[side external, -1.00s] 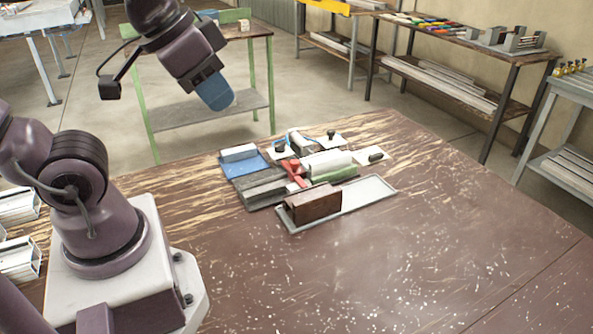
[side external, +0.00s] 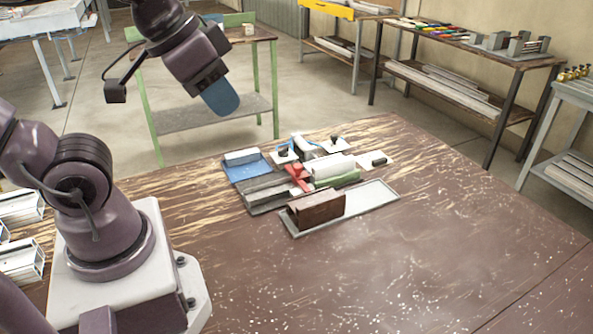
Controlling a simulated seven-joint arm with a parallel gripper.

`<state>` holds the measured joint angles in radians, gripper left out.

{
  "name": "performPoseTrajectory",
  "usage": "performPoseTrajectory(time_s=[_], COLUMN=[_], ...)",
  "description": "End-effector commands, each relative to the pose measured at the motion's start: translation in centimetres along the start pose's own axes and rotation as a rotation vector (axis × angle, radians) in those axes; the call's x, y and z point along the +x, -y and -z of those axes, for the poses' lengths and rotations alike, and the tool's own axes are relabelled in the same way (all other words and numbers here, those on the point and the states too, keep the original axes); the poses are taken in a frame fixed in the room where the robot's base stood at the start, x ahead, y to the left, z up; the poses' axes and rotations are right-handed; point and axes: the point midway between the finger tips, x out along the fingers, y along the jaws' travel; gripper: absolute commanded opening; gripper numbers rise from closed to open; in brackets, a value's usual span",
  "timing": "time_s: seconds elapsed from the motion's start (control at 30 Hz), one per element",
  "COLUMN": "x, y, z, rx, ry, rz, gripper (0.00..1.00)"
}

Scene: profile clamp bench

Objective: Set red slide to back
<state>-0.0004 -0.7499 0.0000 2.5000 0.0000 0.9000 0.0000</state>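The red slide (side external: 298,178) is a small red piece in the middle of the clamp fixture on the brown bench. It sits between a grey ribbed block (side external: 267,191) on its left and a white cylinder-like profile (side external: 333,167) on its right. Part of it is hidden by the parts around it. My gripper (side external: 222,98) hangs high above the far left of the fixture, well apart from it. Its blue finger shows side-on, so the gap between the fingers is hidden. I see nothing held in it.
A brown block (side external: 317,209) stands on a shallow grey tray (side external: 370,200) in front of the fixture. A blue plate (side external: 247,167) lies at its left. Black-knobbed white plates (side external: 335,145) stand behind. The bench's right and front (side external: 430,260) are clear.

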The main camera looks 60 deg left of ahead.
Motion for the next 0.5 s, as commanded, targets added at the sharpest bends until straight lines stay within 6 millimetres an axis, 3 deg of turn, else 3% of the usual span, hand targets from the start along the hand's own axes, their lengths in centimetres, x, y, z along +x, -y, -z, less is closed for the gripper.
performPoseTrajectory(time_s=[0.03, 0.1, 0.27, 0.5], x=[0.1, 0.7, 3.3, 8.8], y=[0.2, 0.5, 2.1, 6.7], z=[0.0, -0.2, 0.6, 4.6], rx=[-0.008, -0.023, -0.092, -0.267], ry=[0.003, 0.037, 0.167, 0.346], rz=[0.004, 0.012, 0.037, 0.074], gripper=[0.21, 0.37, 0.38, 0.38])
